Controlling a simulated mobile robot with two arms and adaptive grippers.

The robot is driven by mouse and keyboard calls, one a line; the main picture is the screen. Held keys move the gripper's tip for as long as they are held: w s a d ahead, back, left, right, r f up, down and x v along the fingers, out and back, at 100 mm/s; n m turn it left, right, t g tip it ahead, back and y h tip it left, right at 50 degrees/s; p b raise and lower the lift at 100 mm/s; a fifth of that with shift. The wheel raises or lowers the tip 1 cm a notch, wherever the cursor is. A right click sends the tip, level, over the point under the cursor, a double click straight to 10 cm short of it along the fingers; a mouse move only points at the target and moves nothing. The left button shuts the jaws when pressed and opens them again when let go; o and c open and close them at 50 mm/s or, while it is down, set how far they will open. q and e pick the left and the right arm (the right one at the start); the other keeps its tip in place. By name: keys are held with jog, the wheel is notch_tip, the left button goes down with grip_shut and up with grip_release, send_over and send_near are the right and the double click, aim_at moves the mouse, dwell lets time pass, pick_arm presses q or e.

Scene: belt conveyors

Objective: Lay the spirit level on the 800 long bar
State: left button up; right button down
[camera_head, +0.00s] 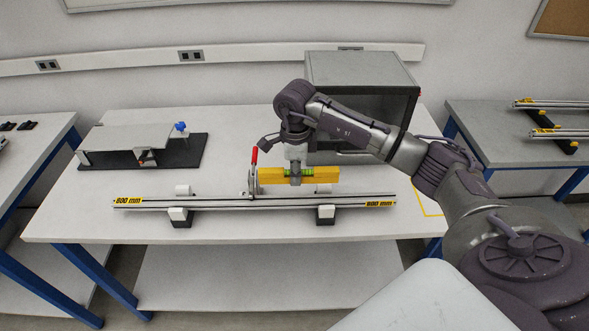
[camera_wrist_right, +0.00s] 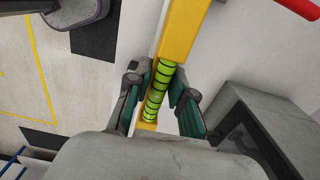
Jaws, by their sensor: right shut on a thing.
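The yellow spirit level (camera_head: 325,174) is held lengthwise, roughly parallel to the long bar (camera_head: 225,202), and appears in the head view just above and behind it. My right gripper (camera_head: 295,178) is shut on the level's middle. The bar carries yellow and black end labels and lies across two black and white supports (camera_head: 180,214) (camera_head: 326,212). Whether the level touches the bar cannot be told. My left gripper is out of view.
A clamp with a red handle (camera_head: 254,156) stands at the bar, close to the level's left end. A grey open-fronted cabinet (camera_head: 360,68) stands behind my right arm. A black-based fixture (camera_head: 185,150) is at the back left. The table front (camera_head: 240,228) is clear.

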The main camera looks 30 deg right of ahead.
aim_at(295, 198)
jog(key=shift+f+b, duration=0.55)
jog(key=shift+f, duration=0.4)
notch_tip(295, 198, down, 2)
jog(key=shift+f+b, duration=0.2)
jog(key=shift+b, duration=0.5)
jog(key=shift+f+b, duration=0.35)
jog(key=shift+f, duration=0.35)
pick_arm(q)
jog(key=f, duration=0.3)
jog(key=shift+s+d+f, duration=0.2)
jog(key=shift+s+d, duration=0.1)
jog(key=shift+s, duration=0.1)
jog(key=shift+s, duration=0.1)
pick_arm(e)
jog(key=shift+f, duration=0.1)
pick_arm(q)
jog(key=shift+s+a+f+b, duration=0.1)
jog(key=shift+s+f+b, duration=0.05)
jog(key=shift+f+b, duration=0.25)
pick_arm(e)
jog(key=shift+f, duration=0.2)
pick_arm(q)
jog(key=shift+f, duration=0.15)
